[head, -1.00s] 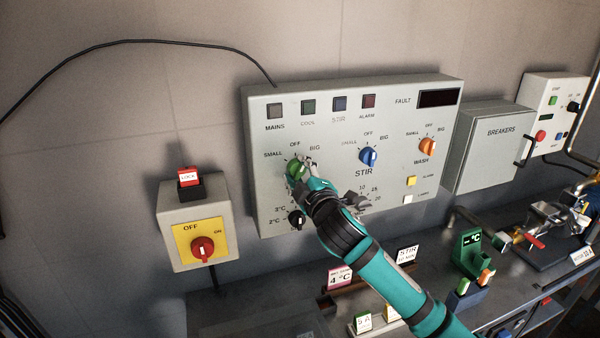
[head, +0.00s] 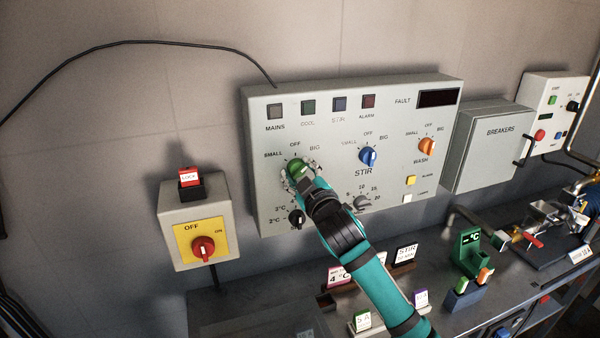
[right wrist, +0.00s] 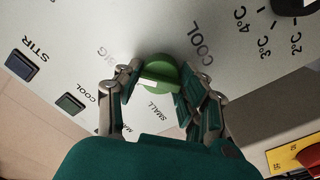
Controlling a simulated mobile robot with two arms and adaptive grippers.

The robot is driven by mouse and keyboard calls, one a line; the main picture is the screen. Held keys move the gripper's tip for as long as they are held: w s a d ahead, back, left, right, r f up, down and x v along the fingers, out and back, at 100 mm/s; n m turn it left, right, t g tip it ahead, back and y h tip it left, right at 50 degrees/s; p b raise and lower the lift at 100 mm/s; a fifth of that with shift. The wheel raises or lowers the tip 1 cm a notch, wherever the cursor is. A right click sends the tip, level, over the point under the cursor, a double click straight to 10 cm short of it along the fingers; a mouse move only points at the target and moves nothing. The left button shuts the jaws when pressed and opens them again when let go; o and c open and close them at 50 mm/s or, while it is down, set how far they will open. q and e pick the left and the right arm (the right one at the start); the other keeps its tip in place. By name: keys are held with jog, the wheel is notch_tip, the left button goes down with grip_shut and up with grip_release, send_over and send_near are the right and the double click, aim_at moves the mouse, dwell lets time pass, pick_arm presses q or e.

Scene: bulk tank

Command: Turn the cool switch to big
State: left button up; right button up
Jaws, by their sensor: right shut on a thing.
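The cool switch (head: 295,166) is a green round knob at the left of the grey control panel (head: 345,112). SMALL, OFF and BIG are printed around it in the head view. My right gripper (head: 301,173) is shut on it. In the right wrist view the fingers (right wrist: 157,88) stand on opposite sides of the green knob (right wrist: 163,72). Its white mark points to the left there, between SMALL and BIG, towards the panel's top. A finger hides the lettering at that spot. My left gripper is not in view.
A blue stir knob (head: 368,156) and an orange wash knob (head: 427,145) sit to the right on the panel. A black temperature knob (head: 296,218) is just below the gripper. A red mains switch (head: 203,248) is at lower left. Tags and small blocks crowd the bench below.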

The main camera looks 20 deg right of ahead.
jog(key=shift+f, duration=0.1)
jog(key=o, duration=1.2)
jog(key=shift+c, duration=0.2)
jog(key=s, duration=1.2)
jog(key=shift+d, duration=0.2)
